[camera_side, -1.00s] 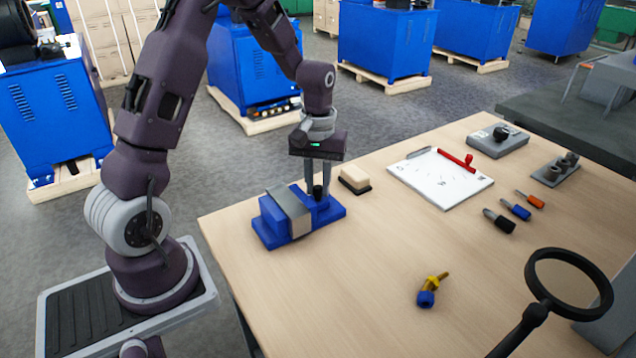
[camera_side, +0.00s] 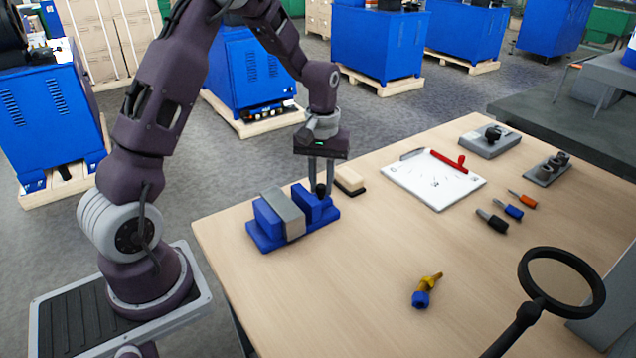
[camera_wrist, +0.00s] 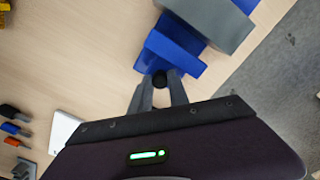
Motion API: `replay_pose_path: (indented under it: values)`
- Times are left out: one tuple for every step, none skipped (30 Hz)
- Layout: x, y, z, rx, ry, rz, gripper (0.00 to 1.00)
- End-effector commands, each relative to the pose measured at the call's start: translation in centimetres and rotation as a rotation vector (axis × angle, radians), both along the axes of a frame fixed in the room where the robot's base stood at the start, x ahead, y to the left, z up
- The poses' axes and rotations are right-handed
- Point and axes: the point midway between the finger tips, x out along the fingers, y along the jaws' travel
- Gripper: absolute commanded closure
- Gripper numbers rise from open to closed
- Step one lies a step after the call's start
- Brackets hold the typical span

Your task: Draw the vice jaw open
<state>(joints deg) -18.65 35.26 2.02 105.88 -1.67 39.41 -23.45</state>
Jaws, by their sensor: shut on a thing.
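The blue vice (camera_side: 264,222) sits on the table near its left edge, with a grey block (camera_side: 289,214) standing across its middle. Its blue jaw (camera_side: 306,204) is on the right side of the grey block, with a dark round knob (camera_side: 320,190) on its outer side. My gripper (camera_side: 320,194) points down and is shut on the knob. The wrist view shows the knob (camera_wrist: 160,78) between my fingertips, the jaw (camera_wrist: 172,50) just beyond, and the grey block (camera_wrist: 212,18) past it. The fingers partly hide the knob.
A beige-and-black brush-like block (camera_side: 349,180) lies close to the right of my gripper. A white board with a red piece (camera_side: 435,182), several screwdrivers (camera_side: 507,211), a yellow-and-blue fitting (camera_side: 424,292) and a magnifier (camera_side: 560,283) lie farther right. The table's middle is clear.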

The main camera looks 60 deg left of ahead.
Motion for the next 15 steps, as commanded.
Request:
replay_pose_path:
  values:
    - [0.7,0.0,0.2,0.004,-0.022,0.000,1.00]
    - [0.7,0.0,0.2,0.004,-0.023,0.000,0.75]
    - [0.7,0.0,0.2,0.004,-0.022,0.000,0.69]
    - [0.6,0.0,0.2,0.004,-0.021,0.000,0.69]
    - [0.6,0.0,0.2,0.004,-0.019,0.000,0.69]
    - [0.6,0.0,0.2,0.003,-0.018,0.000,0.69]
    - [0.5,0.0,0.2,0.003,-0.017,0.000,0.69]
    - [0.5,0.0,0.1,0.003,-0.017,0.000,0.69]
    - [0.5,0.0,0.1,0.003,-0.016,0.000,0.69]
    - [0.4,0.0,0.1,0.002,-0.015,0.000,0.69]
    - [0.4,0.0,0.2,0.003,-0.014,0.000,0.69]
    - [0.5,0.0,0.4,0.003,-0.016,-0.001,0.69]
    - [0.5,0.0,0.8,0.004,-0.016,-0.001,0.69]
    - [0.5,0.0,1.3,0.004,-0.016,-0.001,0.69]
    - [0.5,0.0,2.1,0.005,-0.019,-0.002,0.69]
